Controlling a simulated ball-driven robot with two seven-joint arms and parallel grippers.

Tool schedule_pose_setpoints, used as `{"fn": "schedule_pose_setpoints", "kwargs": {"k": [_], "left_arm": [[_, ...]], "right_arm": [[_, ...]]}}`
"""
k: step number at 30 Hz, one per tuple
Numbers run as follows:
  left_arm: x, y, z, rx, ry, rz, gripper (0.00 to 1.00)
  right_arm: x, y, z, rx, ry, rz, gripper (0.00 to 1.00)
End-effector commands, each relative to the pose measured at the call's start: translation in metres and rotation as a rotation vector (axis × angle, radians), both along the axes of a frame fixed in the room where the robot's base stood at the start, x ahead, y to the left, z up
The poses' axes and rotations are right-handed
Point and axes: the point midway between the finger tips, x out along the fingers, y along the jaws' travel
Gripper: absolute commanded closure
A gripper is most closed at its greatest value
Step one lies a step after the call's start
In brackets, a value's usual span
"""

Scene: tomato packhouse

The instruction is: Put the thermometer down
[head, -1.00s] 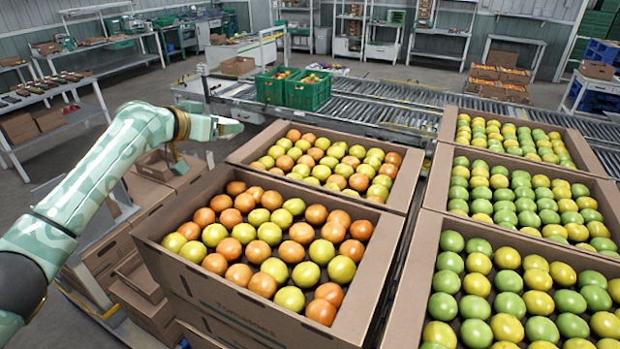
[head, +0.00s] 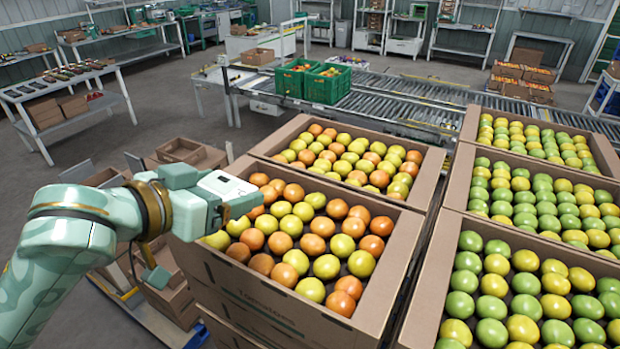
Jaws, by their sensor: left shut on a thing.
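My left gripper (head: 236,206) is at the left rim of the near-left open cardboard box (head: 300,318), over its orange and yellow-green tomatoes (head: 285,240). Its pale green fingers point to the right. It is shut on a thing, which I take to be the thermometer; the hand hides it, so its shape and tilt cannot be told. No other thermometer can be made out. My right gripper is not in view.
More open tomato boxes stand behind (head: 425,190) and to the right (head: 432,300). A shelf table (head: 75,85) stands at far left. Empty cartons (head: 190,152) lie behind my arm.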

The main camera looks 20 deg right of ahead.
Motion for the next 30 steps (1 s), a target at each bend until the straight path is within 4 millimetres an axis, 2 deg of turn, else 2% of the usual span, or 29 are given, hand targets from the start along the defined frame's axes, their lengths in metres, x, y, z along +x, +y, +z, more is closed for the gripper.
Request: {"fn": "schedule_pose_setpoints", "kwargs": {"k": [7, 10, 23, 30], "left_arm": [[0.004, 0.005, -0.003, -0.001, 0.002, 0.057, 0.46], [0.014, 0.005, -0.008, -0.001, 0.004, 0.058, 0.46], [0.096, 0.009, -0.045, -0.002, 0.005, 0.057, 0.46], [0.125, 0.01, -0.082, -0.002, 0.005, 0.056, 0.46]], "right_arm": [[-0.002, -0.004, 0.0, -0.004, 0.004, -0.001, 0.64], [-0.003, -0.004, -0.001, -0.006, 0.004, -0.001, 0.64], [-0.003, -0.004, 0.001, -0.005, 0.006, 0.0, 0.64], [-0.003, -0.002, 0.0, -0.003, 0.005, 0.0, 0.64]]}}
